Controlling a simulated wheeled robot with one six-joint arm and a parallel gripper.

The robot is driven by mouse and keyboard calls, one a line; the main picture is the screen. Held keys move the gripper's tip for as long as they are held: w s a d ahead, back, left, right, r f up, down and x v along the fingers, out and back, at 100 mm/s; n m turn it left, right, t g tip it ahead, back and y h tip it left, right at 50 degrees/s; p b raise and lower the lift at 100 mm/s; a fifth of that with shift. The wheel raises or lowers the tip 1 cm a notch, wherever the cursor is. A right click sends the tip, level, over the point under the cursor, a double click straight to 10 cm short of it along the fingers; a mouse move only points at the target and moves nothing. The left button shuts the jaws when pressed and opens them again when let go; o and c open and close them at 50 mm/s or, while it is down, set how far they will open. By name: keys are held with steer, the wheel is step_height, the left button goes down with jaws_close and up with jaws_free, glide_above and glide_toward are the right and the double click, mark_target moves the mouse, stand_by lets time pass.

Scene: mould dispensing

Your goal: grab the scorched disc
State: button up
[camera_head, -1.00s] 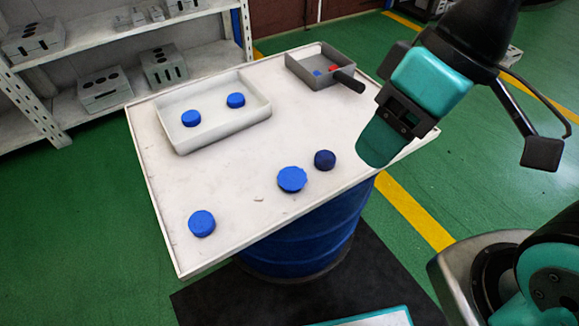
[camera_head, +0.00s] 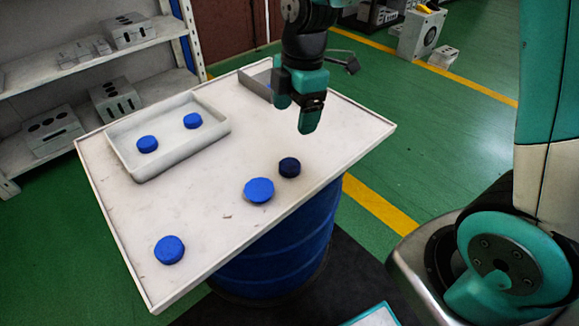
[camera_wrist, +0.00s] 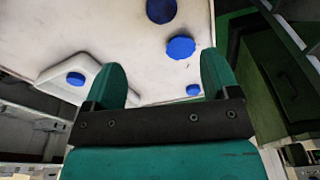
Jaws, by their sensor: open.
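The scorched disc (camera_head: 289,167) is the dark navy one on the white tabletop, touching or very near a larger bright blue disc (camera_head: 259,190). In the wrist view the dark disc (camera_wrist: 161,9) is at the top edge, partly cut off, with the bright blue disc (camera_wrist: 181,47) below it. My gripper (camera_head: 298,108) is open and empty above the table, farther back than the dark disc.
Another blue disc (camera_head: 169,250) lies near the front left corner. A grey-white tray (camera_head: 182,162) at the left holds two blue discs. A small grey box (camera_head: 255,83) is at the back, partly hidden by my gripper. The table's right side is clear.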

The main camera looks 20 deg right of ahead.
glide_above(290, 164)
step_height(290, 164, down, 8)
steer(key=shift+w+d+r+b, duration=0.1)
steer(key=shift+d+r+b, duration=0.1)
steer(key=shift+b, duration=0.25)
steer(key=shift+a+f+b, duration=0.2)
steer(key=shift+f+b, duration=0.2)
steer(key=shift+f, duration=2.3)
steer(key=c, duration=1)
